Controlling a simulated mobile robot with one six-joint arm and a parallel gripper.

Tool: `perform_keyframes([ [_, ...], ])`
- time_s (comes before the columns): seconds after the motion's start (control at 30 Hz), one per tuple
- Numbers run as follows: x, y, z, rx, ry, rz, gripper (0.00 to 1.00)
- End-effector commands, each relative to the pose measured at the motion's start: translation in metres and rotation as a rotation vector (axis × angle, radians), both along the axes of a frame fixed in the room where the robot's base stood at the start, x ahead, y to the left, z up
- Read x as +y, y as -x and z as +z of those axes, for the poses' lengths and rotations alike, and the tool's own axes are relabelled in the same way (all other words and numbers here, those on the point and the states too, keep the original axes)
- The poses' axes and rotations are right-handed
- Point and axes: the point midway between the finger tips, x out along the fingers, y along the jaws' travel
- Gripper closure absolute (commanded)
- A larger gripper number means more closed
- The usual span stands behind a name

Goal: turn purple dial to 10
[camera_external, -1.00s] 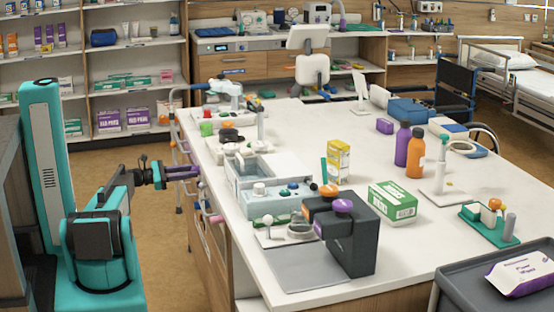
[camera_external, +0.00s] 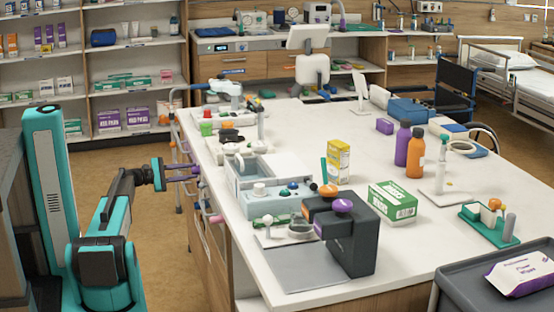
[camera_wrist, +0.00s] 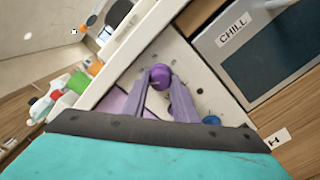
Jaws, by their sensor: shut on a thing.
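The purple dial (camera_wrist: 160,74) is a round knob on a pale panel in the wrist view. My gripper (camera_wrist: 163,82) has its two purple fingers shut on the dial from both sides. In the external view my gripper (camera_external: 197,172) reaches the front side of the long white-topped counter (camera_external: 240,265). There the dial is too small and hidden to make out. No number or scale mark around the dial can be read.
A blue knob (camera_wrist: 211,120) sits on the same panel, close to the right finger. A grey door labelled CHILL (camera_wrist: 265,45) is at the upper right. A dark machine with a purple knob (camera_external: 342,205) stands on the counter. The floor (camera_external: 145,225) below my arm is clear.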

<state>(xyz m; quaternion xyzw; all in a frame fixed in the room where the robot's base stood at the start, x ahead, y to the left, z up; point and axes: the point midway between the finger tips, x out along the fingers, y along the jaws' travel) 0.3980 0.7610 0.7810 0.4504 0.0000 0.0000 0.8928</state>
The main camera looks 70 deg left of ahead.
Motion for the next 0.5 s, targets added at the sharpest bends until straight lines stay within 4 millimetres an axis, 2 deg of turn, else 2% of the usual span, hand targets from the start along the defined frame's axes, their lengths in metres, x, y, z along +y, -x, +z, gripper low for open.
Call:
perform_keyframes([
  [0.03,-0.0004,0.0008,-0.0058,0.001,-0.044,0.000,0.97],
  [0.2,-0.0002,0.0008,-0.0046,0.001,-0.185,0.000,0.97],
  [0.5,-0.0001,0.0009,-0.0024,0.002,-0.338,0.000,0.97],
])
